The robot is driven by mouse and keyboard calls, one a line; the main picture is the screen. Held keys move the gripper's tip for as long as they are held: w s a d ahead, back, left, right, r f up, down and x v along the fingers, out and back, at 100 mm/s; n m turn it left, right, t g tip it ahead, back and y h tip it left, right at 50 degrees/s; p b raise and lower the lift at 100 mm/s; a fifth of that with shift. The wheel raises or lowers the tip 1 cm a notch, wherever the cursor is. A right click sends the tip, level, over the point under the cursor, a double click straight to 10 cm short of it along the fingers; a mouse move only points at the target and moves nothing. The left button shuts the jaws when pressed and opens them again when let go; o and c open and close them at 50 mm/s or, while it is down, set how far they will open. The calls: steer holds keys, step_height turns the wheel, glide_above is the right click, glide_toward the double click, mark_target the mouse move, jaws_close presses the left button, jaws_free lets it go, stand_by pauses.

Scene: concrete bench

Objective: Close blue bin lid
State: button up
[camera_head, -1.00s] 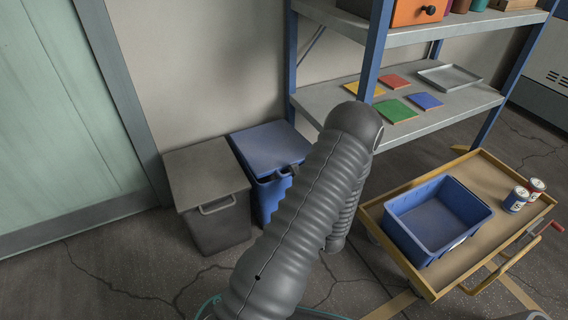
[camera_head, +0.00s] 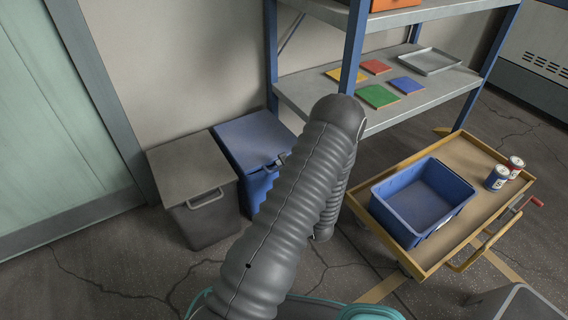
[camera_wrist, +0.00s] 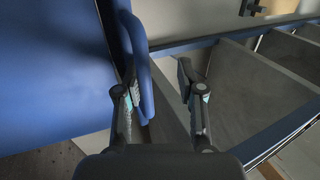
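The blue bin (camera_head: 257,190) stands on the floor against the wall, with its blue lid (camera_head: 252,138) lying flat or nearly flat on top. I cannot tell whether the lid is fully down. My gripper is mostly hidden behind my arm in the head view, at the bin's front right edge. In the wrist view my gripper (camera_wrist: 158,78) is open, its fingers apart. The lid's blue surface (camera_wrist: 45,80) fills the left side. A blue bar-like edge or handle (camera_wrist: 146,75) lies between the fingers, close to the left one; contact is unclear.
A grey lidded bin (camera_head: 195,185) stands directly left of the blue one. A shelf (camera_head: 300,95) with coloured tiles rises at the right. A yellow-edged cart (camera_head: 465,160) carries a blue crate (camera_head: 450,208) and two cans (camera_head: 506,173). Bare floor lies in front of the bins.

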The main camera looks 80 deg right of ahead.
steer(key=s+a+f, duration=0.1)
steer(key=s+a, duration=0.8)
steer(key=a, duration=0.2)
steer(key=shift+s+a, duration=0.15)
steer(key=shift+s, duration=0.1)
stand_by(0.6)
